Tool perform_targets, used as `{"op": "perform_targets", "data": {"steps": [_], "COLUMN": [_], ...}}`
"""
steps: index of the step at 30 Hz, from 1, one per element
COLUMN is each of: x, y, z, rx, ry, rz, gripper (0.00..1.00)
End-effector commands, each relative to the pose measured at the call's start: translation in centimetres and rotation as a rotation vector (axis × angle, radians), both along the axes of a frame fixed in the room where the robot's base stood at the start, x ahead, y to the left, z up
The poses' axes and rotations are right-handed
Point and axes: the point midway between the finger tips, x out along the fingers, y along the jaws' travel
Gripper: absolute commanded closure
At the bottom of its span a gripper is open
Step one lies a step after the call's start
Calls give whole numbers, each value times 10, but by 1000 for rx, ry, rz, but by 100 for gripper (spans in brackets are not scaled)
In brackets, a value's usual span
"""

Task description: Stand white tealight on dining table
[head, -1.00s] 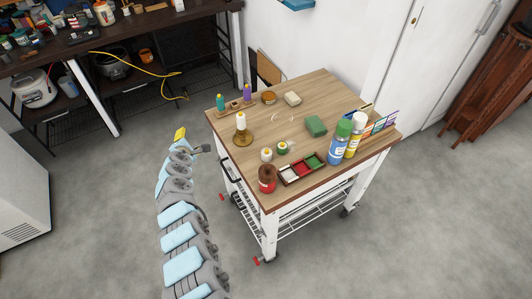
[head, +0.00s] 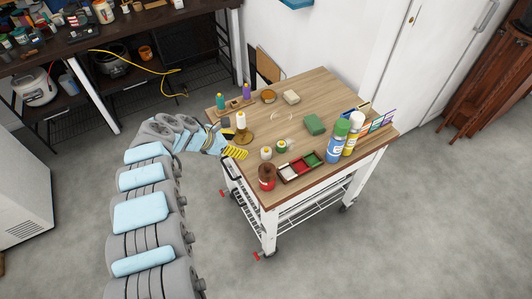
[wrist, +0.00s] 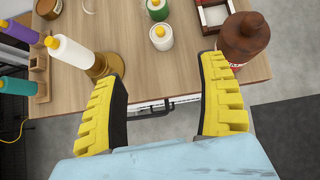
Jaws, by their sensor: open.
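A small white round piece with a yellowish spot on top, which looks like the white tealight (head: 266,153), stands upright on the wooden table (head: 331,91) near its front left edge. A similar green one (head: 282,147) stands beside it. In the wrist view the white tealight (wrist: 161,37) is ahead of my gripper (wrist: 165,68), centred in the gap between the yellow fingers and apart from both. My gripper is open and empty at the table's edge. In the head view my gripper (head: 236,138) is partly hidden by its own arm, left of the tealight.
A white candle (head: 241,120) in a brass holder (head: 244,137) stands close to the left finger. A reddish-brown bottle (head: 267,177) is near the right finger.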

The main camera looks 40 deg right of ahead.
Motion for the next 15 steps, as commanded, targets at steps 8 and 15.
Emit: {"op": "perform_targets", "data": {"steps": [8, 15], "x": [-7, -9], "y": [-32, -55], "z": [-35, -56], "rx": [-2, -2], "ry": [2, -3], "rz": [-3, -2], "gripper": [26, 26]}}
